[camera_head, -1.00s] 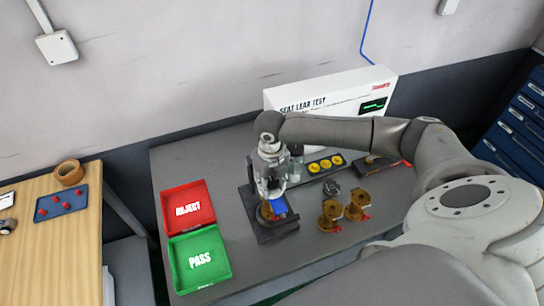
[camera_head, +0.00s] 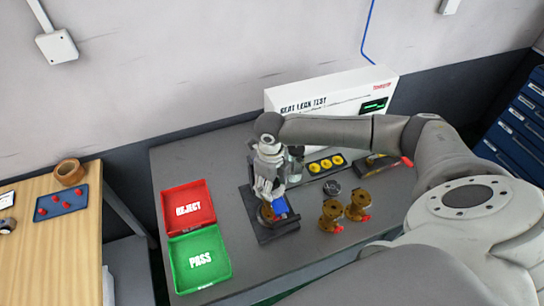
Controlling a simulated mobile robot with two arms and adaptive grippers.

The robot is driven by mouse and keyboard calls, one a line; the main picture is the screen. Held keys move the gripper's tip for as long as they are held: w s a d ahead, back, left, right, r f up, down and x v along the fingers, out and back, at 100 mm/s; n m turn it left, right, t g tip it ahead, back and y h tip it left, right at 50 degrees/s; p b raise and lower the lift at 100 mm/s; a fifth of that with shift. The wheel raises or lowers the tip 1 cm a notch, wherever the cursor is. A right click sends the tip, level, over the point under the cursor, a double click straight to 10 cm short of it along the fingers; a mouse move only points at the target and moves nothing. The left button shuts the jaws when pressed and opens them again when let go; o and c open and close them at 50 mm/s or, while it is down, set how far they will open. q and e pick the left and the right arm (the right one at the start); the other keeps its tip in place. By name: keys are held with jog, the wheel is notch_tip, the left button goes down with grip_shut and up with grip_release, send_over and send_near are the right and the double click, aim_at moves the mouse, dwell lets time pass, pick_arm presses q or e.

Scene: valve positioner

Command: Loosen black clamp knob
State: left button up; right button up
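My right gripper (camera_head: 267,191) reaches in from the right and points down over the black clamp fixture (camera_head: 277,237) on the grey bench. A brass valve (camera_head: 266,214) with a blue handle (camera_head: 280,206) sits in the fixture, just below the fingers. I cannot make out the black clamp knob; the gripper and wrist cover the upper part of the fixture. The fingers are too small and overlapped to tell if they are open or touch anything. My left gripper is not in view.
A red REJECT tray (camera_head: 188,207) and a green PASS tray (camera_head: 200,258) lie left of the fixture. Two brass valves (camera_head: 331,215) and a dark round part (camera_head: 332,188) stand to its right. Behind are yellow discs (camera_head: 326,164) and the white SEAT LEAK TEST box (camera_head: 335,97).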

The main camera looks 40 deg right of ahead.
jog(key=shift+d, duration=0.15)
jog(key=shift+m, duration=0.9)
jog(key=m, duration=0.5)
jog(key=shift+r, duration=0.1)
jog(key=m, duration=0.3)
jog(key=shift+m, duration=0.3)
jog(key=m, duration=0.3)
